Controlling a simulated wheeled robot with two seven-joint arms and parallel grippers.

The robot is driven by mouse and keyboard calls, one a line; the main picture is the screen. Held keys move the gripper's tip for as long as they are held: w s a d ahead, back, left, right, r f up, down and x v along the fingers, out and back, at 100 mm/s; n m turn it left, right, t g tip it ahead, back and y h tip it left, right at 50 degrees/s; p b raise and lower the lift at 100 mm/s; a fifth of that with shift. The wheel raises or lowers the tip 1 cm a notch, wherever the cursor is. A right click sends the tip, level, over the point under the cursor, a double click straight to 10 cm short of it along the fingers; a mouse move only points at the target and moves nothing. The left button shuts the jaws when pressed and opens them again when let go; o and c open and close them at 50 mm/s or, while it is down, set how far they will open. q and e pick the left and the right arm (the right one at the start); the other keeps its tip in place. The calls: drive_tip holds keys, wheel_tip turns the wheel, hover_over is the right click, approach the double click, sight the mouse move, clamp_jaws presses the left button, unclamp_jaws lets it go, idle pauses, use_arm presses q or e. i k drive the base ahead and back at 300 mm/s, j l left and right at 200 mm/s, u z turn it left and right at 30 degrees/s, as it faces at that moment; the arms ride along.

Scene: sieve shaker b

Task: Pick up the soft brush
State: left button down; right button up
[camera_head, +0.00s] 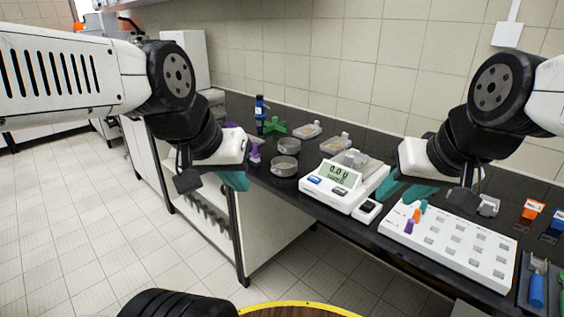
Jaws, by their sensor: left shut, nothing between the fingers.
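A blue-handled tool (537,289) lies in a dark tray at the lower right edge. It may be the soft brush, but its head is too small to tell. My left gripper (235,181) has teal fingers, is shut and empty, and hangs at the left front edge of the bench, far from that tool. My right gripper (397,192) is over the bench between the balance and the white rack. Its fingers point down and left, and their gap cannot be made out. It is well to the left of the blue-handled tool.
A white balance (333,192) stands mid-bench. Round sieves (284,166) are left of it. A white rack (452,247) with small coloured pegs lies at the right front. Orange (532,209) and blue pieces stand behind it. A blue bottle (260,108) and green stand (274,126) are at the back.

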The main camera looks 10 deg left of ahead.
sight(256, 156)
drive_tip(key=i+j+z, duration=0.25)
drive_tip(key=i+j, duration=0.2)
drive_tip(key=j, duration=0.25)
drive_tip(key=i+j+z, duration=0.15)
drive_tip(key=j, duration=0.25)
drive_tip(key=i+j+z, duration=0.15)
drive_tip(key=j, duration=0.25)
drive_tip(key=i, duration=0.1)
